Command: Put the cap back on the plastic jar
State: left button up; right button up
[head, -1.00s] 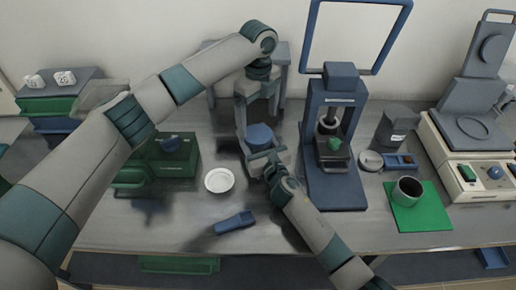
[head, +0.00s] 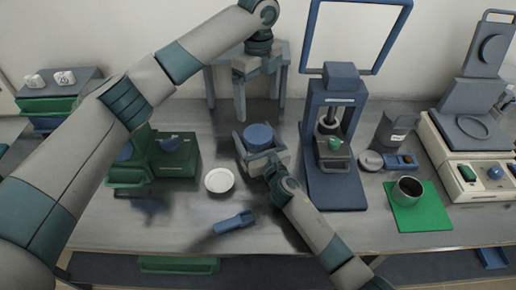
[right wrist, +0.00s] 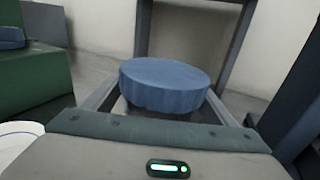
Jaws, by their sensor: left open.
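The blue cap (head: 258,136) sits on top of the plastic jar and looks level; it also shows in the right wrist view (right wrist: 165,85). The jar body is mostly hidden under the cap and between the fingers. My right gripper (head: 262,152) is shut on the jar, with one finger on each side below the cap. My left gripper (head: 258,78) is open and empty, pointing down above and behind the cap, clear of it.
A white round dish (head: 219,181) and a blue tool (head: 235,223) lie in front. A green box device (head: 172,155) stands left, a blue press (head: 336,185) close on the right. A grey cup (head: 408,190) stands on a green mat (head: 425,217). A grey stand (head: 283,85) is behind.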

jog(key=b+v, duration=0.1)
jog(key=v, duration=1.6)
jog(key=shift+s, duration=0.2)
